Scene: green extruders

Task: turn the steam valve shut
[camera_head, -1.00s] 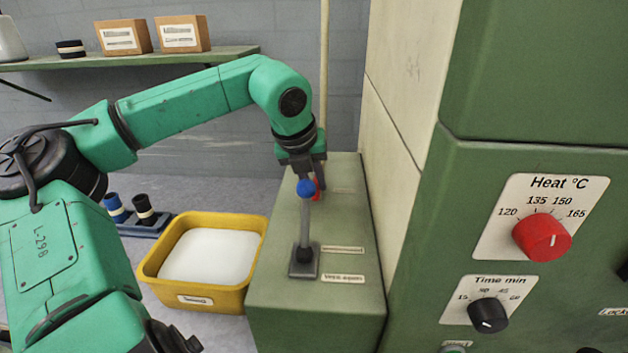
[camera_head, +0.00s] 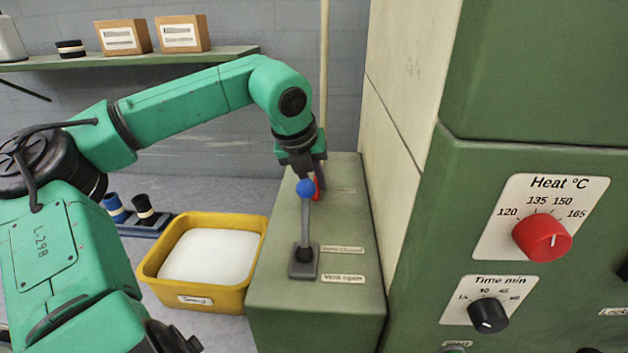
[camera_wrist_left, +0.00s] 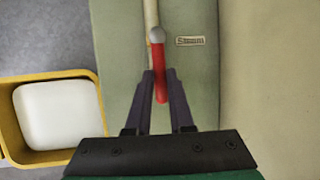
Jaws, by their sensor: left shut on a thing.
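The steam valve's red handle (camera_wrist_left: 160,75) shows in the left wrist view, with a grey round end and a pale pipe running up behind it. A label reading "Steam" (camera_wrist_left: 190,40) sits to its right. My left gripper (camera_wrist_left: 160,78) has its two dark fingers closed on either side of the red handle. In the head view, my left gripper (camera_head: 311,172) is over the far part of the green cabinet top, and only a bit of the red handle (camera_head: 317,187) shows behind the blue-knobbed lever. My right gripper is not in view.
The lever with a blue knob (camera_head: 306,189) stands upright on the cabinet top (camera_head: 350,290), just in front of my left gripper. A yellow tub (camera_head: 222,303) with white contents is to the left. A green panel with a red heat dial (camera_head: 541,237) rises on the right.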

